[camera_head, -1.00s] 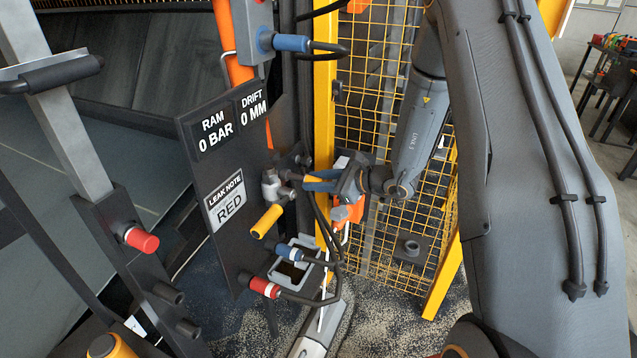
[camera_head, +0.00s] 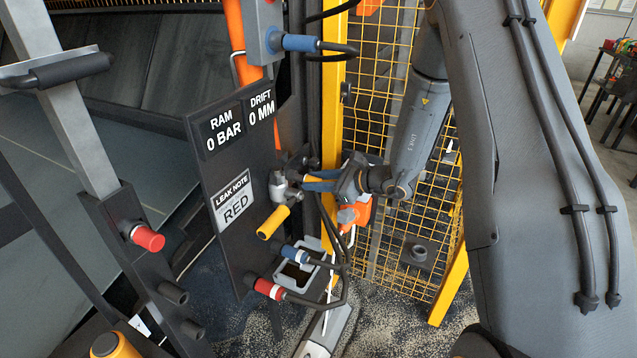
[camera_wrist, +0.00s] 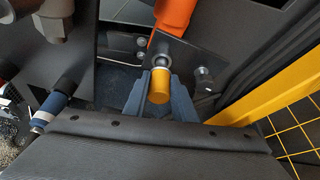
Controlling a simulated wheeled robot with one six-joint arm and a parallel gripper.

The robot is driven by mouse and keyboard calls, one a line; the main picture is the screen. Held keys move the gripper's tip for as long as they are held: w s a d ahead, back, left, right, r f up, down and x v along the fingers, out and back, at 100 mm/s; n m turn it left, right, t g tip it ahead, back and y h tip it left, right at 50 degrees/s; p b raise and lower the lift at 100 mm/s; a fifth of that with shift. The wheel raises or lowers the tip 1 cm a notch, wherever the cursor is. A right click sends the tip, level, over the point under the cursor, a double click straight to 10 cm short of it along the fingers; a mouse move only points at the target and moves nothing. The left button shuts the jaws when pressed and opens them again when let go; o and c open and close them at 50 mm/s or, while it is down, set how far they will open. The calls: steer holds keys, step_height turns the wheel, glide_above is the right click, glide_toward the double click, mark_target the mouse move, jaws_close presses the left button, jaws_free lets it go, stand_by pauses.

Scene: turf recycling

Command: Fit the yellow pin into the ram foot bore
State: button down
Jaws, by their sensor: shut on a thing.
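My gripper (camera_head: 318,181) is shut on the yellow pin (camera_wrist: 159,88), which lies between its blue-grey fingers. The pin also shows in the head view (camera_head: 312,179) as a small yellow piece. In the wrist view a round silver part lies just beyond the pin, in front of a dark plate (camera_wrist: 190,60). The orange ram (camera_wrist: 174,14) comes down from above to that spot; its upper length shows in the head view (camera_head: 236,30). The bore itself cannot be made out, and I cannot tell whether the pin tip is in it.
A dark panel (camera_head: 198,178) with readouts stands left of my gripper. A grey valve with a yellow handle (camera_head: 273,222) sticks out close by. Hoses with blue and red couplings (camera_head: 266,288) hang below. A yellow post (camera_head: 331,110) and mesh guard (camera_head: 385,110) stand behind.

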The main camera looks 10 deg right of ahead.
steer(key=shift+w+a+b, duration=0.5)
steer(key=shift+w+a, duration=0.4)
steer(key=shift+a, duration=0.25)
steer(key=c, duration=1.4)
jaws_free()
steer(key=b+v, duration=0.1)
steer(key=v, duration=0.7)
steer(key=shift+b, duration=0.4)
steer(key=shift+a, duration=0.15)
